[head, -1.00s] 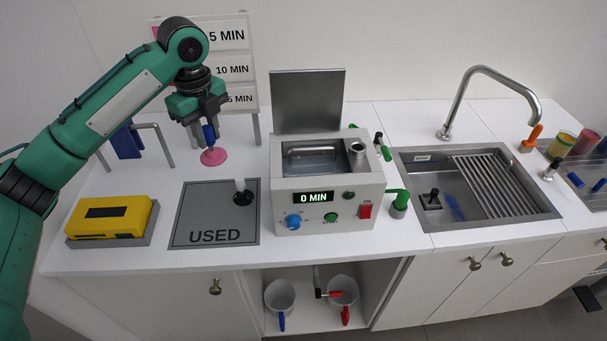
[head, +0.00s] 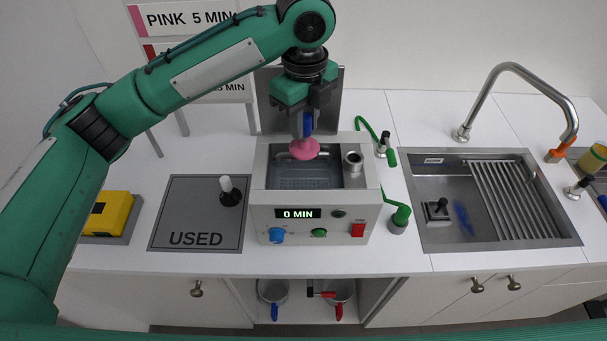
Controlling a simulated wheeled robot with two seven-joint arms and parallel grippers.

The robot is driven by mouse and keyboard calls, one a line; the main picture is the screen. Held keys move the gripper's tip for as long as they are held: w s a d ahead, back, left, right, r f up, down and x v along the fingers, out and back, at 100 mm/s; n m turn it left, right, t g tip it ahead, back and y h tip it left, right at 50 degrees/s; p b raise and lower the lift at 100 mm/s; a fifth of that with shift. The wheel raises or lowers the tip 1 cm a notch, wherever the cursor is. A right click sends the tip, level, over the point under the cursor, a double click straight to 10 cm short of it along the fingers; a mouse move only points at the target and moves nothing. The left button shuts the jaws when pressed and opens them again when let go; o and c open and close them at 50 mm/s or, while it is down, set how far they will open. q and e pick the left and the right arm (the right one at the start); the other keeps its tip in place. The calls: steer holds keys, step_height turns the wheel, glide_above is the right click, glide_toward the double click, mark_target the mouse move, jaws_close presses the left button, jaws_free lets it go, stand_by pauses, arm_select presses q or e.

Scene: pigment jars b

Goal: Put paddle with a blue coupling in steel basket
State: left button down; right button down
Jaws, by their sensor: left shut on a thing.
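My left gripper (head: 306,108) is shut on the blue coupling (head: 307,124) of a paddle, and the paddle's pink round head (head: 304,148) hangs down below it. The paddle is held over the open tank of the metal machine, near its back side. The steel basket (head: 303,174) shows inside the tank, below the pink head. Part of the basket's back is hidden behind the paddle. I cannot tell whether the pink head touches the basket. My right gripper is not in view.
The machine (head: 268,200) reads 0 MIN, and its raised lid (head: 334,90) stands behind my gripper. A USED mat (head: 175,215) with a black-and-white paddle (head: 229,191) lies left. A sink (head: 440,225) with a tall faucet (head: 487,85) is right. A yellow device (head: 105,213) sits far left.

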arm_select(q)
step_height(320, 180, down, 15)
steer(key=p, duration=0.3)
steer(key=shift+f, duration=0.35)
steer(key=shift+f, duration=0.1)
steer(key=c, duration=1.2)
jaws_free()
